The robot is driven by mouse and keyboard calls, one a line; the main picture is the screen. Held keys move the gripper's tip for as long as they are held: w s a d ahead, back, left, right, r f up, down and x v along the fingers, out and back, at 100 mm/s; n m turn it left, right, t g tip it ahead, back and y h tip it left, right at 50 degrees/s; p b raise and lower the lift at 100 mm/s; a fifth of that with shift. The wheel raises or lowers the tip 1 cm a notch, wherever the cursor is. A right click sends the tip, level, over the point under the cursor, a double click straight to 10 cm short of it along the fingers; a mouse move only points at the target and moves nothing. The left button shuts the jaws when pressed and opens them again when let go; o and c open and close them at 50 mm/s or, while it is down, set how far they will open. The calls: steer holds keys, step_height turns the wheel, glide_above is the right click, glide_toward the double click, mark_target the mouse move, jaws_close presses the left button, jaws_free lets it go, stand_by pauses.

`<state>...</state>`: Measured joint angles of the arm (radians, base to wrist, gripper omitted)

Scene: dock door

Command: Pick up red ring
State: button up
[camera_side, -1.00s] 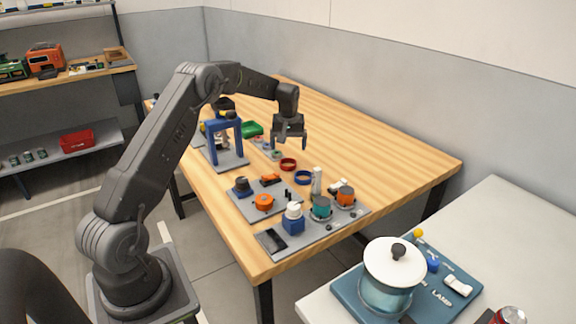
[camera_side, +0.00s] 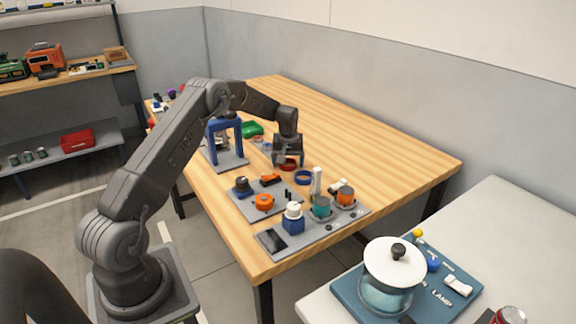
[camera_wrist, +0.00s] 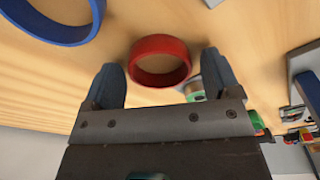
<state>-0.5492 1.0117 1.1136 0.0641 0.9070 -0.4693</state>
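The red ring (camera_wrist: 160,60) lies on the wooden table in the wrist view, between and just beyond the two fingertips of my gripper (camera_wrist: 162,72). The fingers are apart, with a gap on each side of the ring. In the side view the red ring (camera_side: 289,165) is partly hidden below my gripper (camera_side: 288,160), which points down close over it. I cannot tell from these views whether the fingertips have reached the height of the ring.
A blue ring (camera_side: 304,177) lies on the table beside the red ring. A grey board (camera_side: 275,236) with several parts stands toward the front. A blue arch (camera_side: 224,140) on a grey plate and a green tray (camera_side: 252,129) are on the other side. The table's right side is clear.

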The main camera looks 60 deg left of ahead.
steer(key=c, duration=0.8)
